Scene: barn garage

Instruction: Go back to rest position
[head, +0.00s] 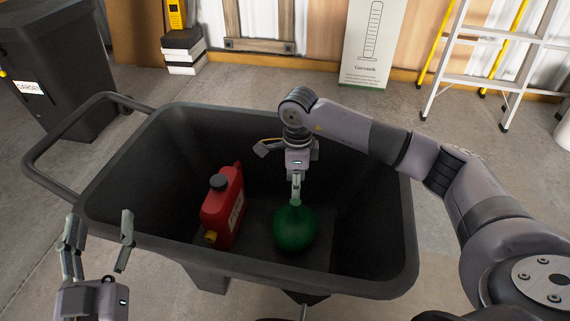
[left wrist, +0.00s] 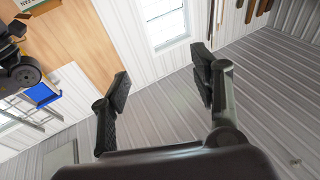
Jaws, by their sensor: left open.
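My left gripper (head: 99,232) is open and empty at the lower left of the head view, beside the cart's near left corner, with its fingers pointing up. Its two spread fingers also show in the left wrist view (left wrist: 161,92), with nothing between them. My right gripper (head: 296,188) reaches down inside the dark cart (head: 250,268), at the top of a round green object (head: 295,232). Whether its fingers are shut on the green top I cannot tell. A red jerrycan (head: 224,208) with a black cap stands in the cart left of the green object.
The cart's handle (head: 62,137) sticks out to the left. A black bin (head: 62,70) stands at the back left. A stepladder (head: 485,55) and a white poster board (head: 370,45) stand along the back wall. The concrete floor (head: 235,80) behind the cart is clear.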

